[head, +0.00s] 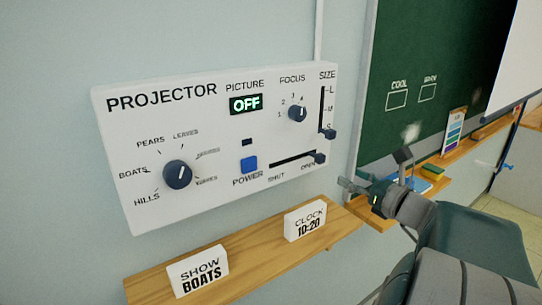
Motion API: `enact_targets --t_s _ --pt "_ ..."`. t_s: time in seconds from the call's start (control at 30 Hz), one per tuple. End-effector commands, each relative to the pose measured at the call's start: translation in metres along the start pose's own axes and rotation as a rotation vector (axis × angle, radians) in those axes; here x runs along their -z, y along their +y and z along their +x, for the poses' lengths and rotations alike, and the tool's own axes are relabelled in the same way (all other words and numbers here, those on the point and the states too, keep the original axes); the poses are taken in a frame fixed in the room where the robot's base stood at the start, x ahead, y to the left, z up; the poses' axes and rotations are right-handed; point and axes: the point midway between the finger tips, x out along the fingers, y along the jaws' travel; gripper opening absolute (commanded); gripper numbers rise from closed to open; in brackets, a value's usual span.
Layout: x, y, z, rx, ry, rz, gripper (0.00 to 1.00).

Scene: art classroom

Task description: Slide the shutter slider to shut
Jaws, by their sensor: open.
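A white projector panel (215,125) is fixed to the wall. Its shutter slider (319,158) is a dark knob at the right end of a black horizontal slot (288,161), at the word OPEN. The word SHUT is under the slot's left end. My gripper (372,170) is to the right of the panel and a little lower than the knob. Its two fingers are spread apart with nothing between them. It appears apart from the slider.
The size slider (330,134) is just above the shutter slider, at S. A blue power button (249,165) is near the SHUT end. A green chalkboard (430,75) is at right.

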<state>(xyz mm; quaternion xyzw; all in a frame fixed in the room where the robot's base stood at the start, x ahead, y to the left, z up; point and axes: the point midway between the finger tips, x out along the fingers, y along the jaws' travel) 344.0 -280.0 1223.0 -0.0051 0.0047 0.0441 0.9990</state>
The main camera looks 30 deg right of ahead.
Motion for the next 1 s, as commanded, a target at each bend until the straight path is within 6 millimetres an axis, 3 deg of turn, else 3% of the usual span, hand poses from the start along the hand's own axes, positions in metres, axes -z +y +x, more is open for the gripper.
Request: enact_targets --t_s 0.17,0.7,1.0 --pt "-0.002 -0.004 0.007 0.009 -0.012 0.015 0.66" --pt "-0.002 -0.004 0.096 0.007 -0.009 0.011 0.66" --pt "-0.002 -0.005 0.106 0.010 -0.010 0.011 0.66"
